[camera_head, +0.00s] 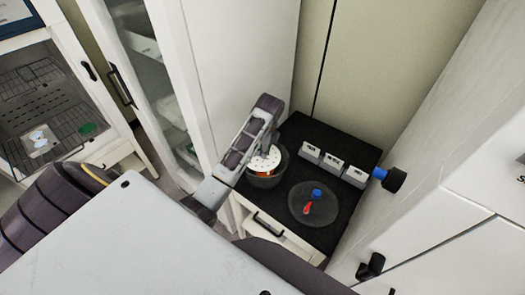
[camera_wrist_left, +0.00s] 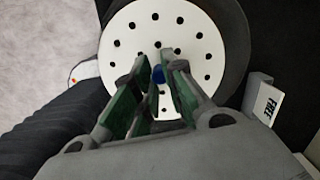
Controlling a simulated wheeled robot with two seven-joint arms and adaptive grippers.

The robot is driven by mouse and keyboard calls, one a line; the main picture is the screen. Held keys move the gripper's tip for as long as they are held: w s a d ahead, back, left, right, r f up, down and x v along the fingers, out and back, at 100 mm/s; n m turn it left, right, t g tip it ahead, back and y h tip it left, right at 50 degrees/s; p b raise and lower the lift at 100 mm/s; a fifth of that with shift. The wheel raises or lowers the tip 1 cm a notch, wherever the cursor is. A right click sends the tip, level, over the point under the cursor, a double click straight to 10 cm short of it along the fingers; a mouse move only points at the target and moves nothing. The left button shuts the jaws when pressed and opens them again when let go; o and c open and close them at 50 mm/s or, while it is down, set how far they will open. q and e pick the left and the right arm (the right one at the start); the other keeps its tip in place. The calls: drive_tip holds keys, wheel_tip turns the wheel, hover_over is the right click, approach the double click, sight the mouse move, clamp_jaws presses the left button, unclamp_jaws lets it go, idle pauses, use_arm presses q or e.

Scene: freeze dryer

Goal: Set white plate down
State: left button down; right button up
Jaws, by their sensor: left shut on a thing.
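The white plate (camera_head: 258,163), round with several small holes, is at the mouth of a dark see-through bowl (camera_head: 281,176) on the black counter top. It also shows in the left wrist view (camera_wrist_left: 200,32). My left gripper (camera_head: 268,150) reaches down over the bowl and is shut on the plate; its green-padded fingers (camera_wrist_left: 160,62) cover part of it. A small blue part shows between the fingers. I cannot tell whether the plate rests on anything inside the bowl. My right gripper is not in view.
A round see-through lid (camera_head: 296,212) with a blue knob and red part lies beside the bowl. Several small labelled white boxes (camera_head: 331,165) line the counter's back right. A blue and black knob (camera_head: 388,178) juts in at right. A tall white cabinet (camera_head: 235,60) stands close at left.

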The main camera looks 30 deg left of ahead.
use_arm(q)
drive_tip(key=shift+f, duration=0.6)
idle(0.5)
drive_tip(key=c, duration=1.5)
unclamp_jaws()
drive_tip(key=shift+o, duration=0.2)
drive_tip(key=shift+r, duration=0.15)
drive_tip(key=shift+r, duration=0.5)
drive_tip(key=shift+w+r, duration=0.25)
drive_tip(key=shift+r, duration=0.45)
drive_tip(key=shift+s+r, duration=0.2)
drive_tip(key=shift+r, duration=0.25)
wheel_tip(320, 180, up, 10)
drive_tip(key=d, duration=0.1)
drive_tip(key=shift+d+f, duration=0.2)
drive_tip(key=shift+f, duration=0.05)
